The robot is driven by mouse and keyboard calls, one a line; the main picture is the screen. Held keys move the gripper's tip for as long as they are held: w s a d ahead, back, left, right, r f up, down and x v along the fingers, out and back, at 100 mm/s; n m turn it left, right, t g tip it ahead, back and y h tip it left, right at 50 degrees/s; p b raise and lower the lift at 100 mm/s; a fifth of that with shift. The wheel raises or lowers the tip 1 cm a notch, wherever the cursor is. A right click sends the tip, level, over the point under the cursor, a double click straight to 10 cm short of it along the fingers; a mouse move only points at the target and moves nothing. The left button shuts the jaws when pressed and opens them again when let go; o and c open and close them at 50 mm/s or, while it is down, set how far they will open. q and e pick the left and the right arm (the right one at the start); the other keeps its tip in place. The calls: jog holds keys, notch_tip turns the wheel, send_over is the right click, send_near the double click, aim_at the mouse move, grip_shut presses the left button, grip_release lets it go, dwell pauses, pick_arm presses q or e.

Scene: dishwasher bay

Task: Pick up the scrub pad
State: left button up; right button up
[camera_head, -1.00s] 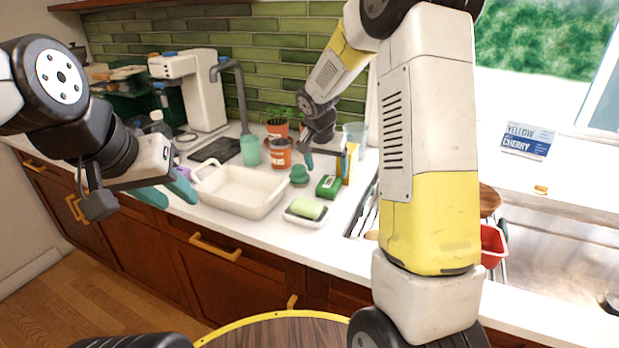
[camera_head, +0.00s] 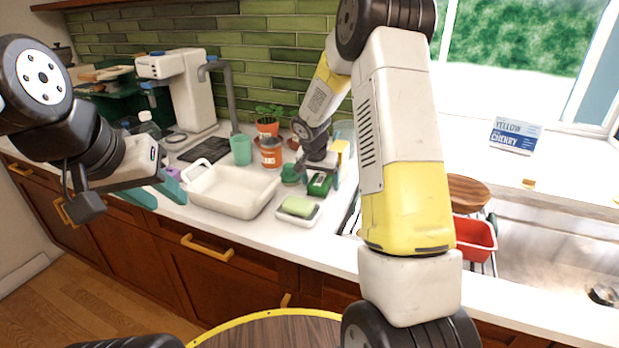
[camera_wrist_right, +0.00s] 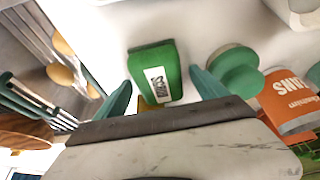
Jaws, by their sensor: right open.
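The scrub pad (camera_head: 319,184) is a green block with a white label, lying on the white counter behind the soap dish. In the right wrist view the scrub pad (camera_wrist_right: 152,62) lies ahead of and between the spread fingertips, with visible gaps on both sides. My right gripper (camera_wrist_right: 161,93) is open and empty; in the head view it is above the pad, its fingers (camera_head: 320,178) on either side and partly covering it. My left gripper (camera_head: 162,192) is open and empty in front of the counter at the left.
A pale green sponge (camera_head: 298,205) lies in a white dish (camera_head: 285,216) just in front of the pad. A green round-topped item (camera_wrist_right: 235,72) and an orange can (camera_wrist_right: 288,100) stand close beside it. A white basin (camera_head: 230,203) is to the left, the sink with a red container (camera_head: 474,236) to the right.

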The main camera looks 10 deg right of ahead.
aim_at(322, 177)
jog(key=shift+f, duration=0.1)
jog(key=c, duration=1.4)
jog(key=shift+r, duration=0.45)
notch_tip(322, 177, up, 3)
jog(key=shift+r, duration=0.1)
jog(key=s+d, duration=0.1)
jog(key=s, duration=0.4)
jog(key=s+d, duration=0.1)
jog(key=s, duration=0.4)
jog(key=s+d+r, duration=0.1)
jog(key=s, duration=0.4)
jog(key=shift+s+d+r, duration=0.1)
jog(key=shift+s+d, duration=0.2)
jog(key=shift+d, duration=0.1)
